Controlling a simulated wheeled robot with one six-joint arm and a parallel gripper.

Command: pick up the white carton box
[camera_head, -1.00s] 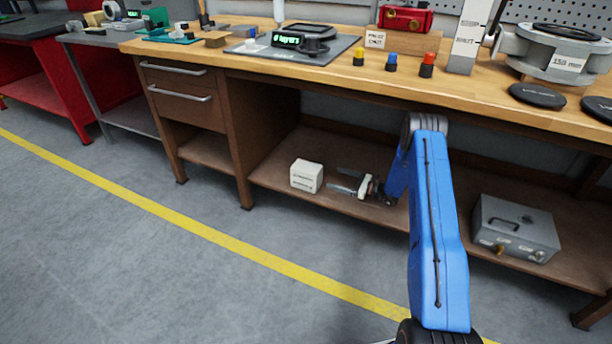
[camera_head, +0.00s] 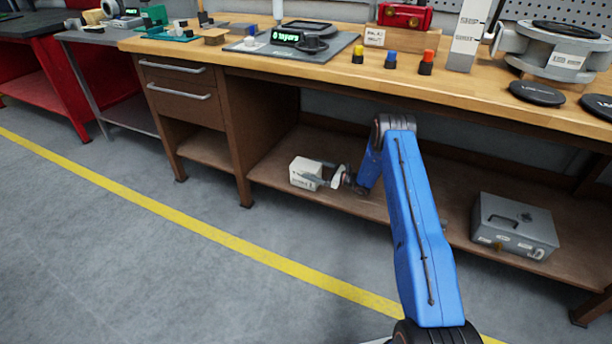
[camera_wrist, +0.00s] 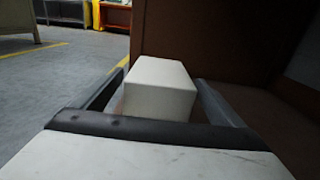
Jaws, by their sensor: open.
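The white carton box (camera_head: 305,174) sits on the lower shelf of the wooden workbench, left of my gripper in the head view. My gripper (camera_head: 319,173) is open, with its fingers reaching along the box from the right. In the wrist view the carton box (camera_wrist: 160,88) stands straight ahead, between the two fingers of my gripper (camera_wrist: 159,98). A gap shows on the left side; on the right the finger is close to the box, and I cannot tell whether it touches.
The lower shelf (camera_head: 270,170) is bare around the box, under the low bench top (camera_head: 440,98). A bench leg (camera_head: 237,150) stands left of the box. A grey metal case (camera_head: 513,226) sits farther right on the shelf.

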